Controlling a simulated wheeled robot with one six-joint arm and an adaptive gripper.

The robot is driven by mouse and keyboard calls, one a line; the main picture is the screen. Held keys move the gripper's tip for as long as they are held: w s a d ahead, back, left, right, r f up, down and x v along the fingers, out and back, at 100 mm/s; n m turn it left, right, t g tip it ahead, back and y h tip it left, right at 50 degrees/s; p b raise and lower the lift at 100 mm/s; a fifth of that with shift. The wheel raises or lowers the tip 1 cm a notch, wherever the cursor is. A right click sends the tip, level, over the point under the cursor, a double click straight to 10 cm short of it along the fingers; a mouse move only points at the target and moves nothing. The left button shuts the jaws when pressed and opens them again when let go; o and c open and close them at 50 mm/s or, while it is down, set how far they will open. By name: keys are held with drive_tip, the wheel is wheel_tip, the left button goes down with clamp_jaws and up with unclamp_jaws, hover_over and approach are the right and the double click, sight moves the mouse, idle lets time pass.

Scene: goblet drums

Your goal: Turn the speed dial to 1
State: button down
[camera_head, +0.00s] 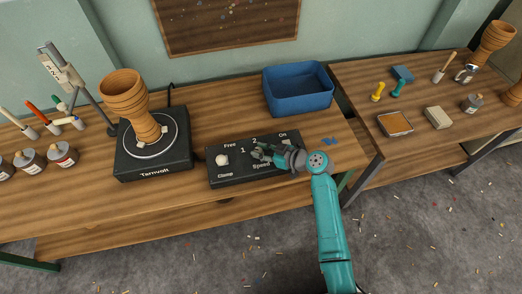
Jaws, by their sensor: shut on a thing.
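The black control box (225,176) sits near the table's front edge, marked "Free", "Clamp", "1", "2", "On" and "Speed". My gripper (260,154) reaches in from the right, low over the middle of the box. It is shut on the speed dial, just below the "1" and "2" marks. My fingers hide the dial, so I cannot tell where its pointer stands. A pale clamp knob (222,160) shows at the left of the box, between "Free" and "Clamp".
A turntable unit (150,173) marked "Tarnvolt" stands left of the box, with a wooden goblet drum (124,92) upright on it. A blue bin (298,92) is behind the box. Jars and brushes stand at far left. A second table is at right.

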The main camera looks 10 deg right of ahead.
drive_tip(key=shift+f, duration=0.15)
drive_tip(key=c, duration=0.8)
unclamp_jaws()
drive_tip(key=v, duration=1.2)
